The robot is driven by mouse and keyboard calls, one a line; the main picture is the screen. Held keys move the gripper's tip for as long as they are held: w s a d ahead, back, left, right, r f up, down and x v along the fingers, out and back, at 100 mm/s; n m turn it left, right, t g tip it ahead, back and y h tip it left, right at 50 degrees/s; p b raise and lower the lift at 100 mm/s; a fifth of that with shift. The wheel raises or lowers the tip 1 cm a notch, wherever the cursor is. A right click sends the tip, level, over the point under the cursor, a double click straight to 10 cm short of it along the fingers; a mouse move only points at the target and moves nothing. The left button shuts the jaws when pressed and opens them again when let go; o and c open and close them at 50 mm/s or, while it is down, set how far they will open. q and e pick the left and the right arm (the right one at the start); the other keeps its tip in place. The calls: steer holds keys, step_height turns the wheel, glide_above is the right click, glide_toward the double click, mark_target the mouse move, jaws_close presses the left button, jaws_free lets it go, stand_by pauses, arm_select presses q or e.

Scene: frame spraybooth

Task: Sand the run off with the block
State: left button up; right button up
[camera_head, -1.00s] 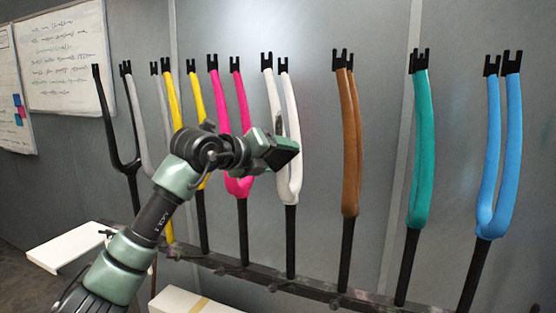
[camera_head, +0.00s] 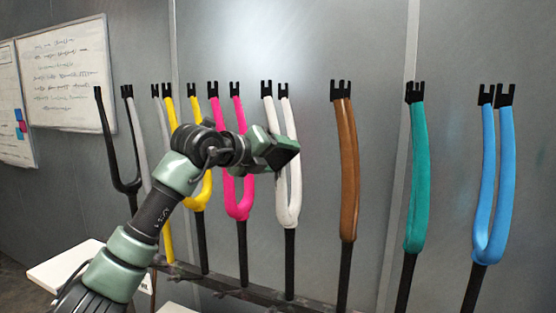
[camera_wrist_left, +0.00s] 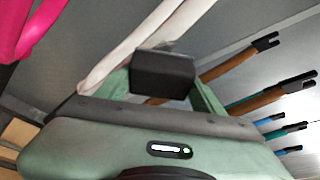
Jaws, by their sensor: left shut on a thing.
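A white fork (camera_head: 294,185) hangs in the row with its black tips up. My left gripper (camera_head: 280,150) is in front of its legs, at about mid height, and covers part of them. In the left wrist view the gripper's green fingers (camera_wrist_left: 165,85) are shut on a dark grey block (camera_wrist_left: 163,70). The white fork's leg (camera_wrist_left: 130,50) passes right behind the block; I cannot tell whether they touch. No run of paint can be made out on the fork. My right gripper is not in view.
A pink fork (camera_head: 240,205) stands close left of the white one, with yellow, grey and black forks beyond. Brown (camera_head: 348,170), teal (camera_head: 417,180) and blue (camera_head: 485,220) forks stand to the right. A dark rail (camera_head: 255,295) runs below. Whiteboards hang at the left.

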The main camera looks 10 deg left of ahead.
arm_select(q)
steer(key=shift+w+r+p, duration=0.15)
steer(key=shift+r+p, duration=1.05)
steer(key=shift+r, duration=0.6)
steer(key=shift+w+f, duration=0.1)
steer(key=shift+f+b, duration=0.9)
steer(key=shift+s+a+f+b, duration=0.1)
steer(key=shift+s+f+b, duration=0.1)
steer(key=shift+f+b, duration=2.9)
steer(key=shift+s+f+b, duration=0.15)
steer(key=shift+f+b, duration=2.5)
steer(key=shift+f, duration=0.75)
steer(key=shift+s+a+f+b, duration=0.1)
steer(key=shift+s+f+b, duration=0.1)
steer(key=shift+s+b, duration=0.55)
steer(key=shift+s+a+r+b, duration=0.1)
steer(key=shift+s+a+b, duration=0.05)
steer(key=shift+s+b, duration=0.4)
steer(key=shift+s+a+r+b, duration=0.15)
steer(key=shift+s+b, duration=0.25)
steer(key=shift+s, duration=0.35)
steer(key=shift+s+a+r+b, duration=0.1)
steer(key=shift+s+b, duration=0.35)
steer(key=shift+s, duration=0.2)
